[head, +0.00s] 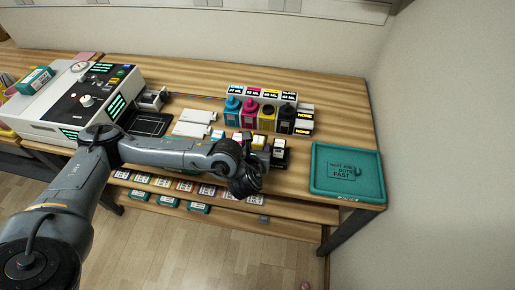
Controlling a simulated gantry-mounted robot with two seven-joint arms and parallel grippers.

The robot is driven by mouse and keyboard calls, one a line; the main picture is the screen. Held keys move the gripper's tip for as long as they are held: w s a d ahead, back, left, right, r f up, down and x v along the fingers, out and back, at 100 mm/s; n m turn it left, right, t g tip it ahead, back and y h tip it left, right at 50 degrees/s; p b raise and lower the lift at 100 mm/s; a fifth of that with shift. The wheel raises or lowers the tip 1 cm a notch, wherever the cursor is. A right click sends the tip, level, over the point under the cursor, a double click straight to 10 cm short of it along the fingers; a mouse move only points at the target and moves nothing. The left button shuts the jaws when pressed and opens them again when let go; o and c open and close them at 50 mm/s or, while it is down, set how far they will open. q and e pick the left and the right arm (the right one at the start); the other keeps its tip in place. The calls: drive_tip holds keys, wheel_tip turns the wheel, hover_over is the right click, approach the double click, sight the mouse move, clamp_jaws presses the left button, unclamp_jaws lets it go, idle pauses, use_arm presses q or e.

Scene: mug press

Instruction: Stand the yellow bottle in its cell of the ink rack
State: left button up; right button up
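The yellow bottle (266,119) is in the row of ink bottles toward the back of the table, between the magenta bottle (250,112) and the black bottle (286,118). I cannot tell whether it is seated in a cell. The ink rack shows mainly as its back label strip (262,94) behind the bottles; its lower part is hidden. My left arm reaches in from the left. My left gripper (245,186) is dark, points down near the table's front edge, in front of the bottles and apart from them. Its fingers are not clear. My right gripper is out of view.
A cyan bottle (232,110) ends the row at left. Small cartridges (279,146) stand in front of the bottles. A teal tray (346,172) lies at right, a white press machine (80,100) at left. Wood behind the tray is clear.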

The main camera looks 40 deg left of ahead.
use_arm(q)
drive_tip(key=shift+o, duration=0.2)
drive_tip(key=shift+r, duration=0.2)
drive_tip(key=shift+s+d+r+p, duration=0.1)
drive_tip(key=shift+s+r+p, duration=0.05)
drive_tip(key=shift+p, duration=0.25)
drive_tip(key=p+v, duration=0.4)
drive_tip(key=v, duration=0.7)
drive_tip(key=s+d+f+n+g+h, duration=0.45)
drive_tip(key=s+d+n, duration=0.25)
drive_tip(key=d+n, duration=0.5)
drive_tip(key=s+a+f+n+g+h, duration=0.1)
drive_tip(key=s+a+f+n, duration=0.2)
drive_tip(key=n, duration=0.5)
drive_tip(key=s+a+f+n+g+h, duration=0.1)
drive_tip(key=s+a+f+n, duration=0.2)
drive_tip(key=s+n, duration=0.3)
drive_tip(key=shift+a+n, duration=0.2)
drive_tip(key=shift+n, duration=0.8)
